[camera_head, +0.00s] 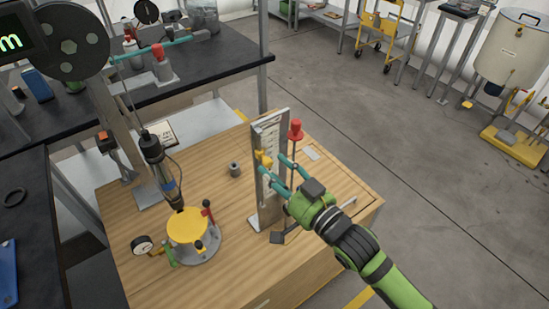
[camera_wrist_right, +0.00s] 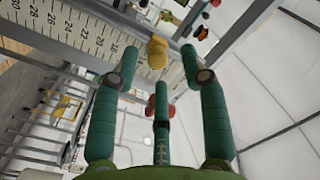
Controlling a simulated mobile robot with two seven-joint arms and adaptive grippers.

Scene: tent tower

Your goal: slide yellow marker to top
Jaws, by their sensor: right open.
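The yellow marker (camera_head: 264,160) sits on the upright ruled scale (camera_head: 268,128), which stands on the wooden table. It also shows in the right wrist view (camera_wrist_right: 157,52), at the edge of the scale (camera_wrist_right: 85,35). My right gripper (camera_head: 273,165) is open, its teal fingers reaching toward the marker from the right. In the wrist view the marker shows between the two outer fingers, and a third finger is below it. I cannot tell whether any finger touches it. My left gripper is not in view.
A red knob (camera_head: 295,129) stands just behind the scale. On the table (camera_head: 310,265) are a yellow-topped round fixture (camera_head: 188,227), a dial gauge (camera_head: 142,245) and a small grey cylinder (camera_head: 234,169). A dark bench (camera_head: 205,65) with tools stands behind. Open floor lies at right.

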